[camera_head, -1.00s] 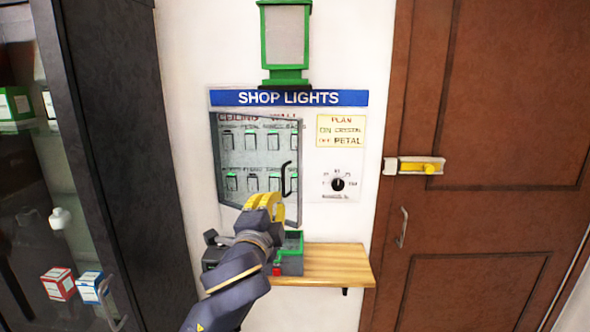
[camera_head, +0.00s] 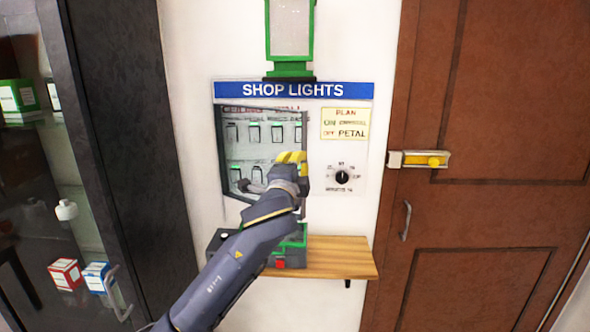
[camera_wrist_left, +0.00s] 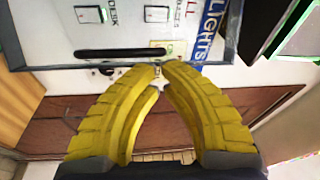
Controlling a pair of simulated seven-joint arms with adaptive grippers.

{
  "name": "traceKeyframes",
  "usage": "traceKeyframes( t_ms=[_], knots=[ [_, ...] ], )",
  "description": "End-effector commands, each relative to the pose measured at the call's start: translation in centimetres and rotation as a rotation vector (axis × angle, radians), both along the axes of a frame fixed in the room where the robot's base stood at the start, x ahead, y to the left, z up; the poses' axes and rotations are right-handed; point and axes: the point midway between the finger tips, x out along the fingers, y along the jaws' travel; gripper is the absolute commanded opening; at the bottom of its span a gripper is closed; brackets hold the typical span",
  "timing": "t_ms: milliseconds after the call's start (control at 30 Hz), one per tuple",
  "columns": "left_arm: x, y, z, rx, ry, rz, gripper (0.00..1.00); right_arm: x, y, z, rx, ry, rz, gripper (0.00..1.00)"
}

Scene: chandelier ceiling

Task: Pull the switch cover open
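The switch cover (camera_head: 269,146) is a grey see-through panel with a dark frame over rows of switches, under a blue SHOP LIGHTS sign (camera_head: 293,90). Its right side looks slightly out from the wall. My left gripper (camera_head: 291,156) is in front of the cover's lower right and hides the handle in the head view. In the left wrist view the black bar handle (camera_wrist_left: 123,52) lies crosswise just beyond the yellow fingertips (camera_wrist_left: 160,66), which are almost together. I see nothing held between them. My right gripper is out of view.
A wooden shelf (camera_head: 338,258) with a green and dark box (camera_head: 289,257) is below. A round dial (camera_head: 342,177) and yellow note (camera_head: 344,123) are right of the cover. A brown door (camera_head: 480,220) stands right, a dark cabinet (camera_head: 130,150) left.

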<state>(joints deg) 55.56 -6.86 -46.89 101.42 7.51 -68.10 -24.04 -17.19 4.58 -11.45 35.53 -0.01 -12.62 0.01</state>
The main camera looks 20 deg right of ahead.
Motion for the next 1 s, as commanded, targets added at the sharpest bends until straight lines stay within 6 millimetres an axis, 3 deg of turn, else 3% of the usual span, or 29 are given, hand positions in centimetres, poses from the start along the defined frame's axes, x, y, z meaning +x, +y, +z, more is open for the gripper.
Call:
traceKeyframes(
  t_ms=[200,667,1000],
  knots=[
    [1.1,-0.6,0.2,0.0,0.0,0.0,0.0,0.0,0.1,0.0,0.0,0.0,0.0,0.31],
    [1.2,-0.6,0.2,-0.001,0.0,-0.002,0.0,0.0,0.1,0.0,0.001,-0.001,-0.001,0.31],
    [0.5,1.6,0.2,-0.001,-0.001,-0.032,0.0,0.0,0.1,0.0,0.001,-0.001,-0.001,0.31]
  ],
)
